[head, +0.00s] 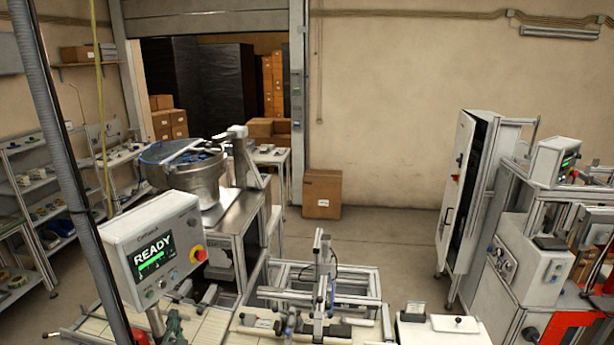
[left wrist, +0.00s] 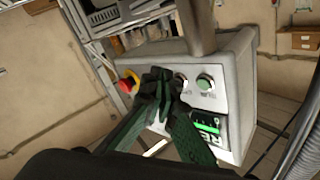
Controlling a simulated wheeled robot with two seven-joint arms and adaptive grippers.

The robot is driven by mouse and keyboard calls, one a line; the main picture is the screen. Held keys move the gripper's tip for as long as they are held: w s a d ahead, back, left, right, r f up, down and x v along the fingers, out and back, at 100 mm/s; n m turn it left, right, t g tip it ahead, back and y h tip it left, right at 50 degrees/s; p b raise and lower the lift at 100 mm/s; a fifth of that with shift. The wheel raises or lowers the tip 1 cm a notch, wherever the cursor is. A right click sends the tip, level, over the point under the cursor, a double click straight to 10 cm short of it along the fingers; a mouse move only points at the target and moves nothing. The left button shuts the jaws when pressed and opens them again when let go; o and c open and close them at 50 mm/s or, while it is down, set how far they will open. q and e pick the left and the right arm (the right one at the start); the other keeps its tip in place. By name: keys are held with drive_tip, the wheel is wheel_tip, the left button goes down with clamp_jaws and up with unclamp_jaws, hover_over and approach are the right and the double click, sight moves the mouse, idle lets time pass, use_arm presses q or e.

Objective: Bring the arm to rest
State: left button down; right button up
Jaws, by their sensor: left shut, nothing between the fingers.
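My right gripper is in neither view.
A red emergency button (head: 198,254) sits on the box's corner. A metal bowl (head: 185,172) stands on a bench behind. An aluminium frame (head: 325,285) is at front centre. A tall cabinet (head: 468,195) stands on the right. Open floor (head: 375,245) lies between.

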use_arm(q)
drive_tip(key=s+f+n+g+h, duration=0.25)
drive_tip(key=s+f+g, duration=0.45)
drive_tip(key=s+f, duration=1.35)
drive_tip(key=s+d+f+m+g+h, duration=0.1)
drive_tip(key=s+d+f+g+h, duration=0.2)
drive_tip(key=s, duration=0.7)
drive_tip(key=s+d+f+g+h, duration=0.2)
drive_tip(key=s+d+f, duration=0.3)
drive_tip(key=s, duration=0.5)
wheel_tip(320, 180, down, 40)
drive_tip(key=s+d+g+b, duration=0.2)
drive_tip(key=s+b, duration=0.1)
drive_tip(key=b, duration=0.7)
drive_tip(key=s+f+b, duration=0.4)
drive_tip(key=s+f, duration=0.5)
drive_tip(key=f, duration=0.3)
drive_tip(key=s+f+m+g+b, duration=0.1)
drive_tip(key=s+f+b, duration=0.3)
drive_tip(key=s+f, duration=0.6)
wheel_tip(320, 180, down, 3)
drive_tip(key=shift+d+r, duration=0.15)
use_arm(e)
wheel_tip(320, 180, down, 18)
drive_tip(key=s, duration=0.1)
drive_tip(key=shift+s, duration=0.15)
use_arm(q)
drive_tip(key=shift+m+h, duration=0.25)
